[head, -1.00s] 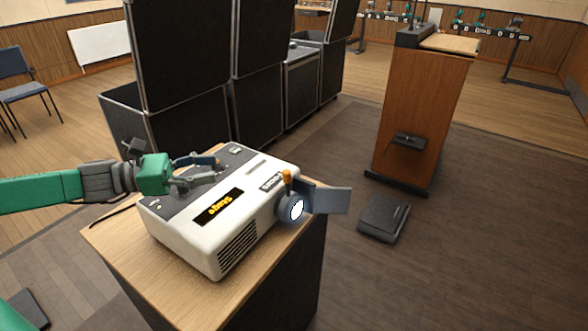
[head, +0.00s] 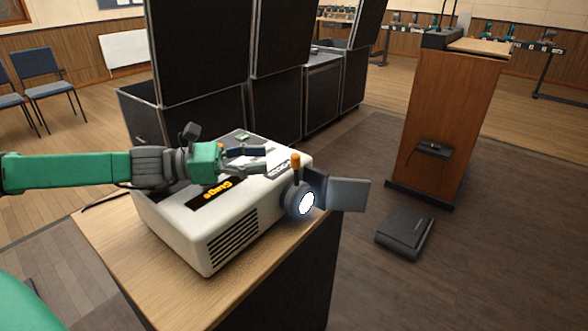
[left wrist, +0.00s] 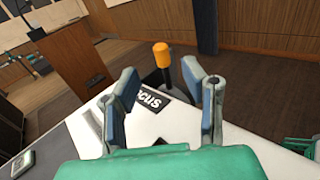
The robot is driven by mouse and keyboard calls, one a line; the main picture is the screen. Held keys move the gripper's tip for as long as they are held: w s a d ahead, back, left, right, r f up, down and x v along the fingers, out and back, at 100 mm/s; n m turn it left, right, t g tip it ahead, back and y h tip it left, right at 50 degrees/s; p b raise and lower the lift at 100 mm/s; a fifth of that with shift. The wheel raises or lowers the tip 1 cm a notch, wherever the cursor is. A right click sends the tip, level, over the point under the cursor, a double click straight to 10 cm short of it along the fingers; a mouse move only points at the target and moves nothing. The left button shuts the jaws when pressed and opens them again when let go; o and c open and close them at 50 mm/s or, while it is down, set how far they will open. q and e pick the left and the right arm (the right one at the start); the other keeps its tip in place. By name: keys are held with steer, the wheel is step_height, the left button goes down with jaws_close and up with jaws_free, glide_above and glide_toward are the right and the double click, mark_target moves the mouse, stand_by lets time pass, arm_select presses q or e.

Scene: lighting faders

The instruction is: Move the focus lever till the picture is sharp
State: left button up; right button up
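The white projector (head: 235,225) sits on a wooden-topped stand. Its focus lever, an orange knob (head: 296,161) on a dark stem, stands up by the glowing lens (head: 305,202). My left gripper (head: 263,158) is over the projector's top, just left of the lever and not touching it. In the left wrist view the gripper (left wrist: 165,85) is open, with the orange knob (left wrist: 161,54) ahead between the fingertips. A "FOCUS" label (left wrist: 151,104) lies partly hidden behind the left finger. No projected picture shows.
A grey flap (head: 348,194) sticks out to the right of the lens. Tall black cases (head: 200,60) stand behind the projector. A wooden lectern (head: 450,120) stands at the right, with a black box (head: 405,233) on the floor before it. The stand's front top (head: 150,285) is bare.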

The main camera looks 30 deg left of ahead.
mark_target(296, 154)
arm_select(q)
steer(key=b+x, duration=0.4)
steer(key=x, duration=0.1)
steer(key=shift+d+f, duration=0.25)
steer(key=shift+w+d+b, duration=0.35)
steer(key=shift+w+b, duration=0.3)
steer(key=shift+b, duration=0.1)
steer(key=shift+w+d+r, duration=0.15)
steer(key=shift+w+d, duration=0.05)
steer(key=shift+d, duration=0.05)
steer(key=shift+d+r, duration=0.15)
steer(key=shift+d, duration=0.15)
jaws_close()
